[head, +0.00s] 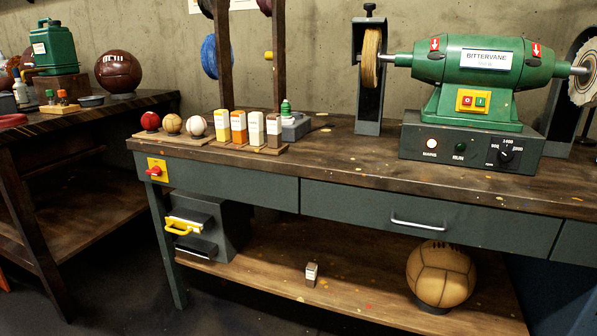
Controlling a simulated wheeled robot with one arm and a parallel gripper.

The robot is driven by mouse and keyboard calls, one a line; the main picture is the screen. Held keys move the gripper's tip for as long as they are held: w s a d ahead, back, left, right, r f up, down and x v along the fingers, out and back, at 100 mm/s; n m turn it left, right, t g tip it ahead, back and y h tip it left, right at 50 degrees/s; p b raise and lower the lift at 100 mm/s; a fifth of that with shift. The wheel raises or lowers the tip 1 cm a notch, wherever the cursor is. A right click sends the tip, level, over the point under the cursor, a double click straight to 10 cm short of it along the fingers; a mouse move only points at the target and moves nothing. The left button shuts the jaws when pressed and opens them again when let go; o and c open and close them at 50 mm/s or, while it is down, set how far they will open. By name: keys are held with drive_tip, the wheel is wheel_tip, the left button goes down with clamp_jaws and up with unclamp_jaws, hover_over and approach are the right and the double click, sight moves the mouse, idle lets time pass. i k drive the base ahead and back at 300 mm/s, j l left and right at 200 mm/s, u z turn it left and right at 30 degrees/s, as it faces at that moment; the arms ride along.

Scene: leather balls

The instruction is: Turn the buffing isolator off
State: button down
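The green buffing machine (485,75), labelled BITTERVANE, stands on the bench at the right. Its yellow switch plate (472,101) has a red and a green button. On the grey base box, the MAINS lamp (432,143) looks pale and bright; the green RUN lamp (460,146) looks dark. My gripper is not in view.
The workbench (350,160) holds balls and small cartons (239,127) above the isolator. A grey box with a yellow handle (184,227) sits below it. A tan ball (440,274) rests on the lower shelf. Another bench (90,150) stands left, with floor between.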

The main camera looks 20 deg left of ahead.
sight(155, 170)
drive_tip(key=u, duration=1.95)
